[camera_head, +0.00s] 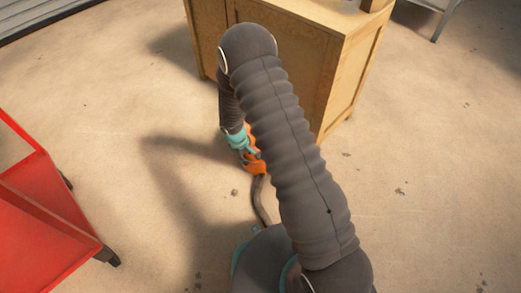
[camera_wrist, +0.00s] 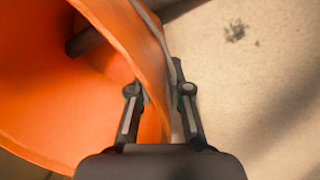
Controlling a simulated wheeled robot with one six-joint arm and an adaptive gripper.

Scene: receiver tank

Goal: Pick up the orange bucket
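The orange bucket (camera_wrist: 45,100) fills the left of the wrist view, its open mouth partly facing the camera. A dark rod-like part shows inside it. My gripper (camera_wrist: 160,92) straddles the bucket's wall, with the left finger on the inner side and the right finger on the outer side. A thin grey strip, perhaps the handle, runs by the rim near the right finger. I cannot tell whether both fingers press on the wall. In the head view, a little orange (camera_head: 257,166) shows at the end of my arm; most is hidden there.
A wooden cabinet (camera_head: 330,75) stands close behind my arm. A red cart (camera_head: 45,210) is at the left edge. A grey metal leg (camera_head: 443,20) shows at the top right. The concrete floor (camera_head: 430,160) on the right is clear.

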